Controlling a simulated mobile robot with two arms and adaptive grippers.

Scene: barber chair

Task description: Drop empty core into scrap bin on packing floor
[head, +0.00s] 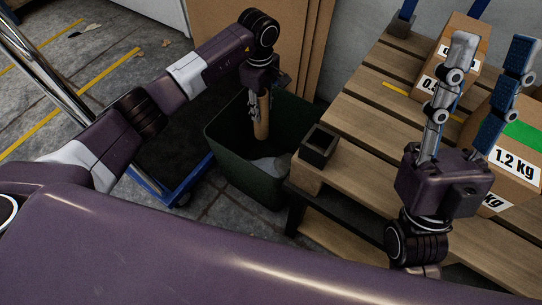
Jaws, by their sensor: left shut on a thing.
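The empty core (261,117) is a tan cardboard tube, held nearly upright. My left gripper (255,112) points down and is shut on the core's upper part, which the fingers partly hide. The scrap bin (229,136) is a dark green open-topped container on the floor. The core hangs over the bin's opening, its lower end at or just below the rim level; I cannot tell how deep. Something pale lies inside the bin. My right gripper (492,62) is open and empty, fingers pointing up, above the pallet on the right.
A wooden pallet (372,122) on a dark stand fills the right, with labelled cardboard boxes (462,47) and a small black square block (318,146) near the bin. Flat cardboard (290,40) leans behind the bin. A blue-edged dolly (175,189) stands left of it.

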